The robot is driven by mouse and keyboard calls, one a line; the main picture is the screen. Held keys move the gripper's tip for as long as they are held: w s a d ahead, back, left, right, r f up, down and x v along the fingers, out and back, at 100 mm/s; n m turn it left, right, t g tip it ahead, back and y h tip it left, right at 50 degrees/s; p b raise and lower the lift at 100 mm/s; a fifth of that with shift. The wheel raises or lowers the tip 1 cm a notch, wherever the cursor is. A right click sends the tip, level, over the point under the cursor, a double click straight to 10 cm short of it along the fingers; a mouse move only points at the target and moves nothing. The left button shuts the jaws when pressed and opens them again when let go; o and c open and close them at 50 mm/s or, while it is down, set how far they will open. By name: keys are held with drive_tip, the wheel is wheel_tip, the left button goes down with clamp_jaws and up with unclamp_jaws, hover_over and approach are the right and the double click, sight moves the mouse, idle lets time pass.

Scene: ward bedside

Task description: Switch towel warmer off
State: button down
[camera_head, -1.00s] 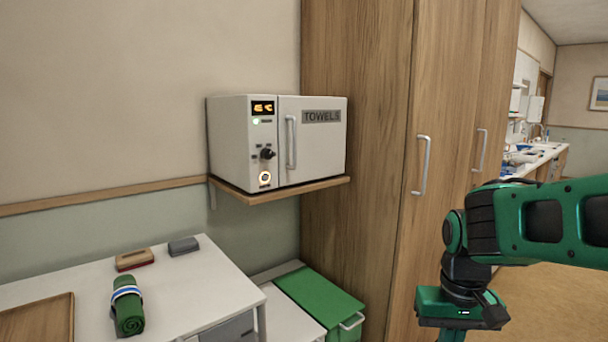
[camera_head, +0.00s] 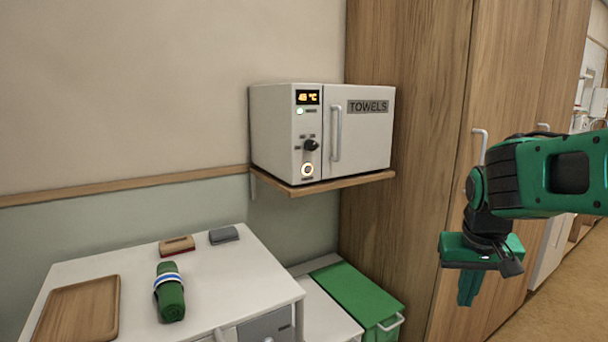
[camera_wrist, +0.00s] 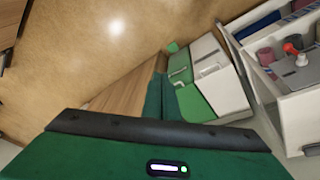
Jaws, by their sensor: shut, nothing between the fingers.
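The towel warmer (camera_head: 274,133) is a white box on a wooden wall shelf (camera_head: 342,184). Its door (camera_head: 362,140) is closed and carries a TOWELS label. On its front panel are a lit orange temperature display (camera_head: 307,97), a small green light (camera_head: 300,112), a black knob (camera_head: 311,145) and a round button with a glowing ring (camera_head: 306,170). My gripper (camera_head: 467,290) hangs to the right of and below the warmer, in front of the wardrobe, well apart from it. Its green fingers point down, shut and empty. In the wrist view the fingers show partly above the green gripper body.
A white table (camera_head: 215,262) at lower left holds a wooden tray (camera_head: 80,308), a rolled green towel (camera_head: 171,297) and two small blocks. A green-lidded bin (camera_head: 358,293) stands below the shelf. A wooden wardrobe (camera_head: 405,50) is behind my arm. The wrist view shows an open drawer (camera_wrist: 300,110).

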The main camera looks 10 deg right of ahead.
sight(308, 169)
drive_tip(key=w+a+r+n+t, duration=0.1)
drive_tip(key=w+a+r, duration=0.4)
drive_tip(key=w, duration=0.5)
drive_tip(key=w+a+r+n+t, duration=0.1)
drive_tip(key=w+a+r+t, duration=0.3)
drive_tip(key=w+a, duration=0.3)
drive_tip(key=w+a+r+n+t, duration=0.1)
drive_tip(key=w+a+r+t, duration=0.2)
drive_tip(key=w, duration=1.1)
drive_tip(key=a+r, duration=0.3)
drive_tip(key=r, duration=0.1)
drive_tip(key=shift+w+a, duration=0.45)
drive_tip(key=shift+w, duration=0.95)
drive_tip(key=shift+w+a, duration=0.45)
drive_tip(key=shift+w, duration=0.9)
drive_tip(key=shift+w+a, duration=0.45)
drive_tip(key=shift+w, duration=0.95)
drive_tip(key=shift+w, duration=0.1)
drive_tip(key=shift+w+a, duration=0.15)
drive_tip(key=shift+w, duration=0.15)
